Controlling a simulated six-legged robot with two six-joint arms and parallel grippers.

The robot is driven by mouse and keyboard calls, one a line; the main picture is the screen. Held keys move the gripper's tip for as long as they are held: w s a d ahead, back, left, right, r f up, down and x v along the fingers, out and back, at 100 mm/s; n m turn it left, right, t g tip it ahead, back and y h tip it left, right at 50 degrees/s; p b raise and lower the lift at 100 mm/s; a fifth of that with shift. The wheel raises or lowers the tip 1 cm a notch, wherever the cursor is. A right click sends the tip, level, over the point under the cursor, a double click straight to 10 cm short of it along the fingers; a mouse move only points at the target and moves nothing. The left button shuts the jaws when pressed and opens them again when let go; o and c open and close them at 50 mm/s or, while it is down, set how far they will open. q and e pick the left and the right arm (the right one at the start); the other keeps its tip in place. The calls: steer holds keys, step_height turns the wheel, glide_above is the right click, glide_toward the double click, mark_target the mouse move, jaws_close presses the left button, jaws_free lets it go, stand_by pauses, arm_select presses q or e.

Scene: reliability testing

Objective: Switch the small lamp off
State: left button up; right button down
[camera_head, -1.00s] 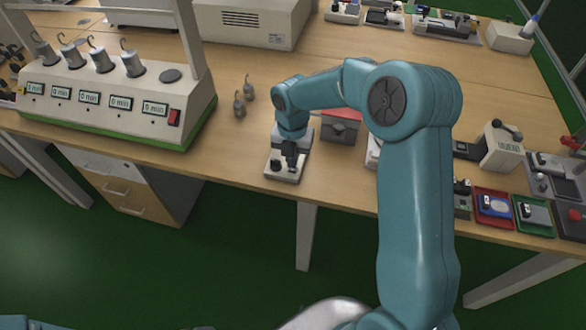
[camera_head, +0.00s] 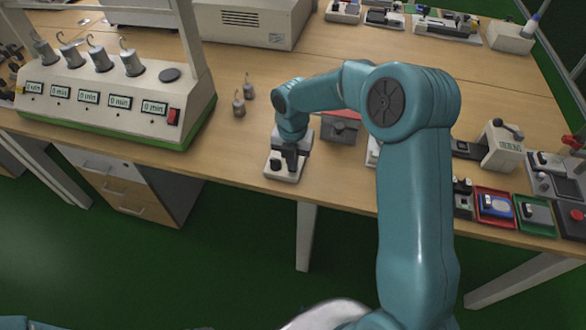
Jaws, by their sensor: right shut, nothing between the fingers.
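No object is clearly recognisable as the small lamp. A small white device (camera_head: 283,177) with a dark round knob at its front left sits near the front edge of the wooden table. My right gripper (camera_head: 291,167) points down right over this device, shut and empty. It hides part of the device's top, and I cannot tell whether it touches it. My right arm comes up from the lower right and bends over to the left. Only a bit of my left arm shows at the bottom left corner, and its gripper is out of view.
Two small weights (camera_head: 239,106) stand behind my gripper. A red-topped grey box (camera_head: 341,127) is close to its right. Red and green trays (camera_head: 494,206) lie at the right front.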

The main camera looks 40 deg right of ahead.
steer(key=shift+f, duration=0.45)
step_height(320, 180, up, 7)
steer(key=p, duration=0.5)
stand_by(0.4)
stand_by(0.3)
